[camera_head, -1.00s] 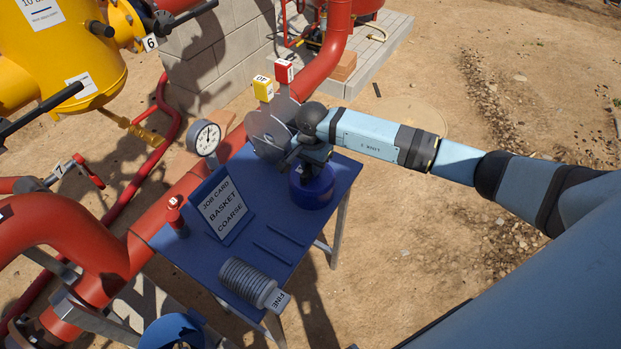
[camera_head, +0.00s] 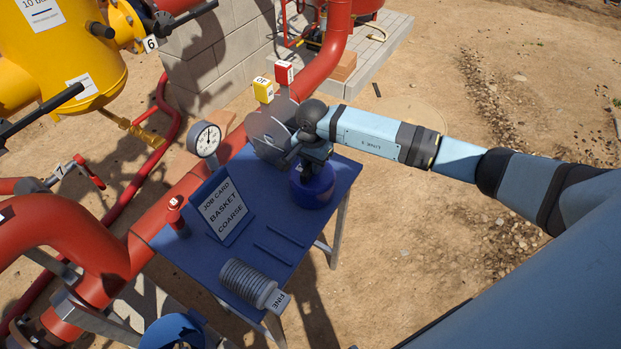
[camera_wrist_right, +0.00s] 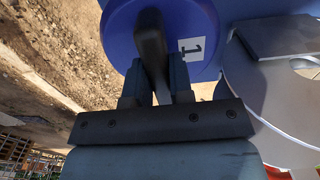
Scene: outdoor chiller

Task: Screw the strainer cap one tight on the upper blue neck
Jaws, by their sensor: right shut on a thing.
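Strainer cap one (camera_head: 313,187) is a round blue cap at the right end of the blue table. In the right wrist view the cap (camera_wrist_right: 120,32) shows a white label with a 1 and a dark raised bar across its face. My right gripper (camera_head: 315,158) is above the cap. In the wrist view my right gripper (camera_wrist_right: 156,88) is shut on the dark bar. I cannot tell whether the cap rests on the table or hangs just above it. A blue rounded part (camera_head: 172,332) shows at the bottom edge; I cannot tell whether it is the upper neck. My left gripper is out of view.
The blue table (camera_head: 185,255) holds a job card (camera_head: 222,208) reading "BASKET COARSE", a ribbed basket (camera_head: 245,283) tagged FINE and two thin rods. A grey disc-like part (camera_head: 268,135) stands beside the cap. A gauge (camera_head: 205,138) and red pipes stand left. Sandy ground lies right.

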